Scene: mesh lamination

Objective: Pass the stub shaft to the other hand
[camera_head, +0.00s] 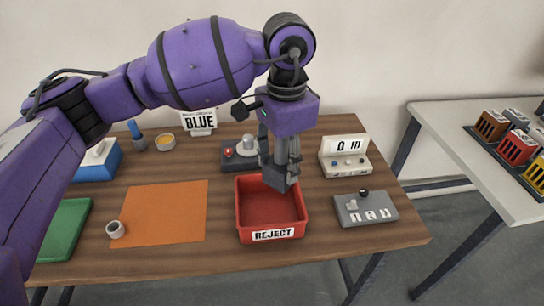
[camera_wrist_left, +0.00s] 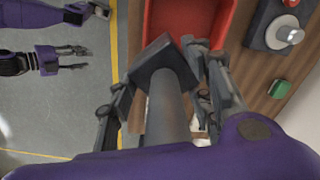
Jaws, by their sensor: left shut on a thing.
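My left gripper (camera_head: 279,160) is shut on the stub shaft (camera_head: 281,178), a grey rod with a square block at its lower end. In the left wrist view the stub shaft (camera_wrist_left: 168,95) lies between the fingers, its square end pointing away from my palm. In the head view it hangs upright above the red reject tray, apart from the table. The part of the rod inside the fingers is hidden. My right gripper is not in the head view; a purple gripper (camera_wrist_left: 78,58) with parted, empty fingers shows over the floor at the left wrist view's left.
The red reject tray (camera_head: 241,222) stands under the stub shaft. An orange mat (camera_head: 165,210) with a small grey ring (camera_head: 115,229) lies to its left. A control box (camera_head: 230,158) stands behind; a display unit (camera_head: 345,160) and grey panel (camera_head: 366,209) stand right.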

